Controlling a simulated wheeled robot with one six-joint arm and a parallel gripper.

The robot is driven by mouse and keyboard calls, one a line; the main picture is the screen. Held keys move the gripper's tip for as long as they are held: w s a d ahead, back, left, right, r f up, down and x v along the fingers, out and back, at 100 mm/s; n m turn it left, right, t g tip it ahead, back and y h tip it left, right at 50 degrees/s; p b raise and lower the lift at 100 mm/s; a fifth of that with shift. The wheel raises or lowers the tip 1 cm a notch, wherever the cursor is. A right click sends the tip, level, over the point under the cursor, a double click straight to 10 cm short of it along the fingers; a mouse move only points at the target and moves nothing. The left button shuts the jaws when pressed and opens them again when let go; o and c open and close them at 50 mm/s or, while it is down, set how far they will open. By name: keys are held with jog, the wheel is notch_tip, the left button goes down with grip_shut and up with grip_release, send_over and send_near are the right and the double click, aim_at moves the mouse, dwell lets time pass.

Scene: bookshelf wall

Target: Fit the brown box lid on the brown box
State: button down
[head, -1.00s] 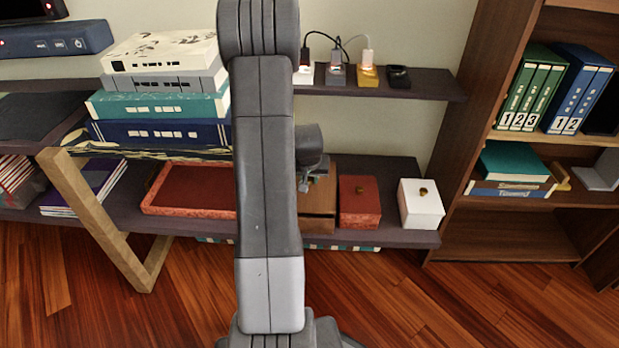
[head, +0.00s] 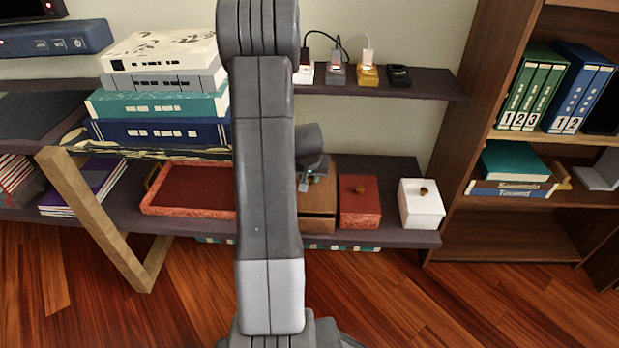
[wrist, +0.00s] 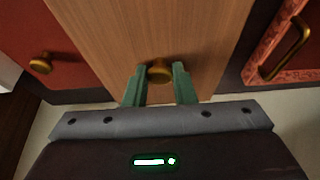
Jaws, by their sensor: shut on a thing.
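The brown box (head: 318,226) stands on the low shelf, left of a red box. The brown box lid (head: 320,197) is over it, partly hidden by my arm. In the wrist view, the lid (wrist: 150,30) shows as a wood-grained panel with a round brass knob (wrist: 159,71). My gripper (wrist: 159,75) has its green fingers on both sides of that knob, shut on it. In the head view, my gripper (head: 305,184) shows small above the lid.
The red box (head: 360,207) stands close on the right, with a white box (head: 421,208) beyond it. A red tray (head: 195,188) lies to the left. An upper shelf (head: 430,84) with chargers overhangs behind. The wood floor in front is clear.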

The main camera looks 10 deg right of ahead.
jog(key=shift+f+b, duration=0.95)
jog(key=shift+f, duration=0.1)
jog(key=c, duration=1.1)
grip_release()
jog(key=p+v, duration=0.4)
jog(key=v, duration=1)
jog(key=shift+f+p, duration=0.1)
jog(key=shift+p, duration=0.25)
jog(key=b+x, duration=0.4)
jog(key=x, duration=1)
jog(key=shift+b, duration=0.4)
jog(key=shift+r+p, duration=0.35)
